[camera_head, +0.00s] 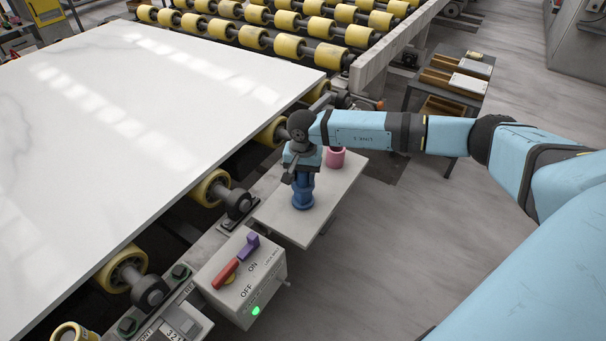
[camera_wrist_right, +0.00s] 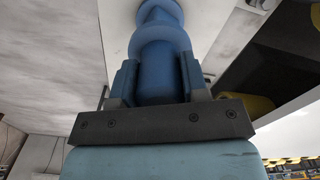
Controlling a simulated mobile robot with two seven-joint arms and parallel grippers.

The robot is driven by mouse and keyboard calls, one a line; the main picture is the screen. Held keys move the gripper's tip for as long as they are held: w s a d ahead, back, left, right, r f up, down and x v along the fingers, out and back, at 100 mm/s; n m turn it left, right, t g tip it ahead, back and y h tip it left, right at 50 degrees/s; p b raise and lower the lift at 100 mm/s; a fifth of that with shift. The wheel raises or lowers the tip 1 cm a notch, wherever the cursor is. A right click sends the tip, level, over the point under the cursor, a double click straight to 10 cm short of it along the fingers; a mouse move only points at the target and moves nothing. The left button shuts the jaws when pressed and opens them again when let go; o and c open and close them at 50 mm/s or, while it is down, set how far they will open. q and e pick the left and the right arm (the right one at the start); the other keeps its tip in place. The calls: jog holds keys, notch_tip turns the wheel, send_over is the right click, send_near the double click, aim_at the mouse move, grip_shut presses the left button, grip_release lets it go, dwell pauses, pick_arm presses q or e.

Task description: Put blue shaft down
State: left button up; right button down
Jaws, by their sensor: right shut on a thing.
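The blue shaft (camera_head: 303,192) is upright at the small pale shelf (camera_head: 273,212) beside the stone slab (camera_head: 140,110). Its lower end looks to be at the shelf top; I cannot tell if it bears on it. My right gripper (camera_head: 301,172) is above the shelf, shut on the shaft's upper part. In the right wrist view, the two fingers of the right gripper (camera_wrist_right: 157,85) close on both sides of the blue shaft (camera_wrist_right: 160,60). My left gripper is not in view.
A pink cylinder (camera_head: 335,157) stands on the shelf just behind the shaft. A switch box (camera_head: 240,280) with a red lever (camera_head: 224,274) and a purple part (camera_head: 249,246) is in front. Yellow rollers (camera_head: 210,188) line the slab's edge. The shelf's near part is clear.

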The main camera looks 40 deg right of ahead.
jog(key=shift+f, duration=0.2)
jog(key=c, duration=0.6)
grip_release()
jog(key=shift+c, duration=0.2)
jog(key=shift+r, duration=0.1)
jog(key=shift+r, duration=0.1)
